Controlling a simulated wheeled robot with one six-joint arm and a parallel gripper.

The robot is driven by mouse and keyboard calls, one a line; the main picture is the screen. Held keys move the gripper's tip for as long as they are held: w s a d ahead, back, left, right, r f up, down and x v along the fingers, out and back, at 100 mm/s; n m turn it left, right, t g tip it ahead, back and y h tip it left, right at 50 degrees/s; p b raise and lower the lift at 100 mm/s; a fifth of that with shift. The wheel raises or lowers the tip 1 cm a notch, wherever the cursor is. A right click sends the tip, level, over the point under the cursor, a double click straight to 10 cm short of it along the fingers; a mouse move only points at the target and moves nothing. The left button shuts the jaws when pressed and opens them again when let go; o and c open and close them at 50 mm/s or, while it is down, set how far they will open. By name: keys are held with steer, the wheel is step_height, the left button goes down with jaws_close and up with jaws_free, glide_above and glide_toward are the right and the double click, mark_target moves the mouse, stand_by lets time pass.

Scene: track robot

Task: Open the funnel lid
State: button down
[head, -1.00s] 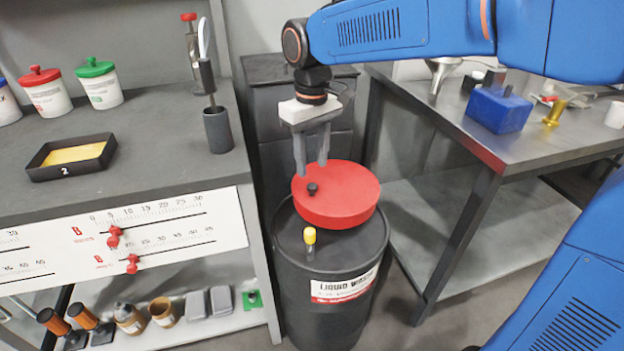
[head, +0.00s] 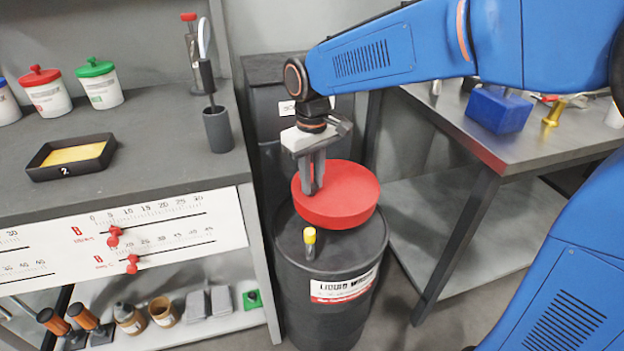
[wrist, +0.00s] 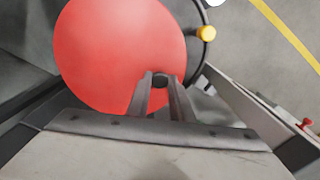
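The funnel lid is a round red disc (head: 350,198) on top of a black liquid-waste drum (head: 335,258). It looks lowered onto the funnel and also fills much of the wrist view (wrist: 115,50). Its small dark knob (wrist: 160,80) sits near the lid's edge and shows between my fingertips. My gripper (head: 311,190) points down at the left part of the lid. In the wrist view its fingers (wrist: 160,88) are close together, one on each side of the knob, and look shut on it. In the head view the fingers hide the knob.
A yellow-capped fitting (head: 309,236) stands on the drum top in front of the lid. A grey bench (head: 180,170) with a black tray (head: 45,172) is on the left. A metal table (head: 470,125) with a blue block (head: 498,110) is on the right.

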mark_target(331, 190)
steer(key=shift+r, duration=0.1)
steer(key=shift+w+d+r+y, duration=0.1)
steer(key=shift+d+r+y, duration=0.1)
steer(key=shift+r+y, duration=0.15)
steer(key=w+d+r+g+y, duration=0.3)
steer(key=w+d+r+y, duration=0.1)
steer(key=d+r+y, duration=0.7)
steer(key=shift+s+v, duration=0.35)
steer(key=shift+v, duration=1.35)
